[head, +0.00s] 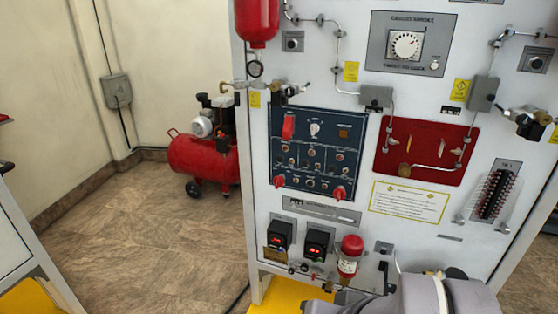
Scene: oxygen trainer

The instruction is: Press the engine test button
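A dark blue control panel (318,155) is on the front of the white trainer cabinet. It carries a red switch cover (289,127), a white knob (315,129), an amber square (344,132) and rows of small round buttons or switches (311,159). Two red knobs (337,193) sit at its lower corners. The labels are too small to read, so I cannot tell which control is the engine test button. Part of my grey arm shows at the bottom right, below and to the right of the panel. My gripper's fingers do not show.
A red panel (427,152) with a metal lever is right of the blue panel. Two black digital displays (317,243) and a red-capped cylinder (350,255) are below. Pipes and valves line the cabinet (352,18). A red compressor (204,160) stands behind left. The tiled floor (150,235) is open.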

